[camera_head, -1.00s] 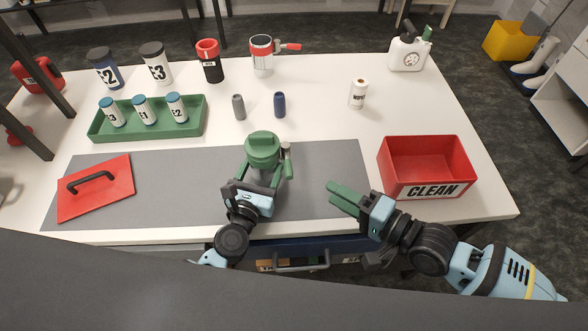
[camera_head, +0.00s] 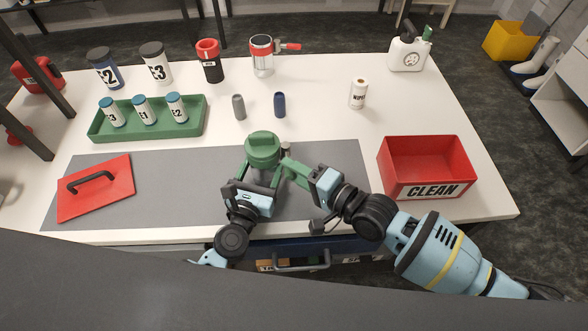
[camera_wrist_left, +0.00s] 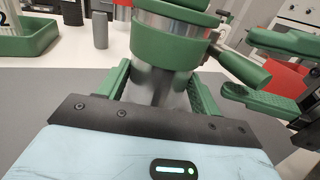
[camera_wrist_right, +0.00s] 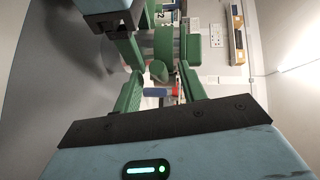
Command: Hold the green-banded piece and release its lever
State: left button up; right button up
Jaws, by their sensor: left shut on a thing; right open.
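The green-banded piece (camera_head: 263,147) stands upright on the grey mat, with a green top. In the left wrist view its metal body (camera_wrist_left: 165,88) has a wide green band, and a green-handled lever (camera_wrist_left: 240,65) sticks out to the right. My left gripper (camera_head: 261,176) is shut on its body from the front. My right gripper (camera_head: 292,168) is open at its right side. In the left wrist view the right gripper's fingers lie above and below the lever handle, apparently apart from it. The lever is mostly hidden in the head view.
A similar red-banded piece (camera_head: 262,56) stands at the back. A red CLEAN bin (camera_head: 428,160) is at the right, and a red lid (camera_head: 95,188) lies on the mat (camera_head: 180,190) at the left. A green tray (camera_head: 150,131) holds several bottles. Two small cylinders stand behind the piece.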

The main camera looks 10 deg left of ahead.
jog(key=shift+w+a, duration=0.2)
jog(key=shift+a, duration=0.1)
jog(key=shift+c, duration=0.2)
grip_shut()
jog(key=shift+s+a, duration=0.1)
